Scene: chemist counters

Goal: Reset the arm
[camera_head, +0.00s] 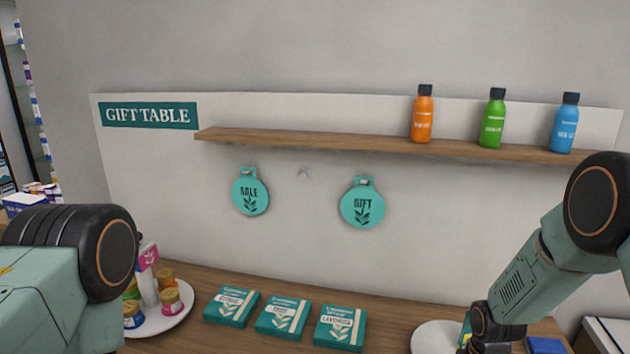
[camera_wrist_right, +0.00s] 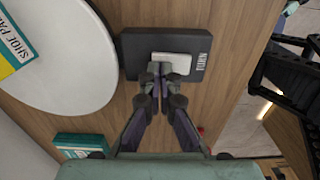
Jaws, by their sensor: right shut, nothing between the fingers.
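My right gripper (camera_wrist_right: 160,72) shows in the right wrist view with its fingertips together and nothing between them. The tips overlap a dark block with a white pad (camera_wrist_right: 175,63) on top; I cannot tell whether they touch it. In the head view my right arm reaches down from the right edge to the counter, and its fingers are hidden. My left arm shows at the lower left of the head view, but its gripper is out of the picture.
A white round plate (camera_wrist_right: 75,90) with a box (camera_wrist_right: 22,48) lies beside the dark block. Three teal boxes (camera_head: 283,317) and a loaded plate (camera_head: 175,318) stand on the counter. A shelf (camera_head: 300,139) holds three bottles (camera_head: 492,122). Two round tags (camera_head: 362,204) hang below.

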